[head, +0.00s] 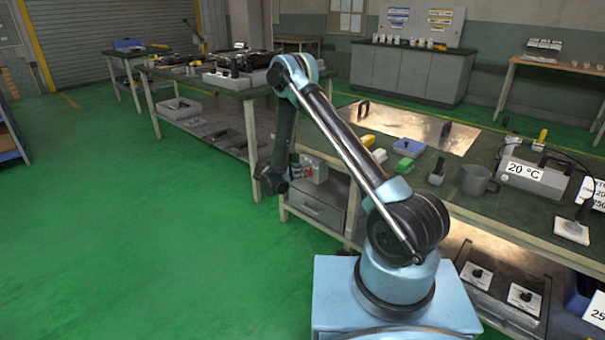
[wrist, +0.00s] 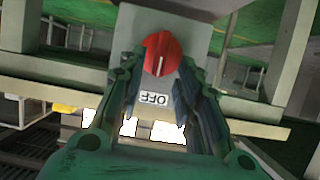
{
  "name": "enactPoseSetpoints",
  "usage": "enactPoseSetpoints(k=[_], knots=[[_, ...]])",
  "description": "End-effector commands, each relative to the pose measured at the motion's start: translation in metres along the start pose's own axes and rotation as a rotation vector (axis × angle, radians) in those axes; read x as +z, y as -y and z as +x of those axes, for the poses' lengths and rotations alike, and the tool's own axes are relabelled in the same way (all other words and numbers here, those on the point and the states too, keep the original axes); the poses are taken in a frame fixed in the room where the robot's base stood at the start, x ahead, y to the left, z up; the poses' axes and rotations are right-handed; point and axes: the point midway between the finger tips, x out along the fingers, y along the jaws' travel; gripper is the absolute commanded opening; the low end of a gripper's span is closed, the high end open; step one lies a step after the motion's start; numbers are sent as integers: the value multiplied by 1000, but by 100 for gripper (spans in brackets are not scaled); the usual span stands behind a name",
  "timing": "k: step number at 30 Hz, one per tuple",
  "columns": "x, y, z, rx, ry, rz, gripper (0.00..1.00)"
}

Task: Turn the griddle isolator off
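The isolator is a pale grey box (wrist: 200,24) with a round red knob (wrist: 161,54) on its face. A pale mark on the knob runs roughly upright in the wrist view. A white label (wrist: 154,101) reading OFF, upside down, sits below the knob there. My gripper (wrist: 160,72) is open, with one finger on each side of the knob. I cannot tell whether either finger touches it. In the head view the isolator box (head: 320,167) is at the end of the workbench, with my gripper (head: 299,171) close in front of it.
The green floor (head: 150,240) at the left is clear.

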Motion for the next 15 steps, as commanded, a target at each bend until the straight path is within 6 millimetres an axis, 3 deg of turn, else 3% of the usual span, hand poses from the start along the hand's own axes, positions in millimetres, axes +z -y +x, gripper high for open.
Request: enactPoseSetpoints(k=[6, 15], knots=[[0, 0, 19, 0, 0, 1, 32], [0, 0, 22, 0, 0, 1, 32]])
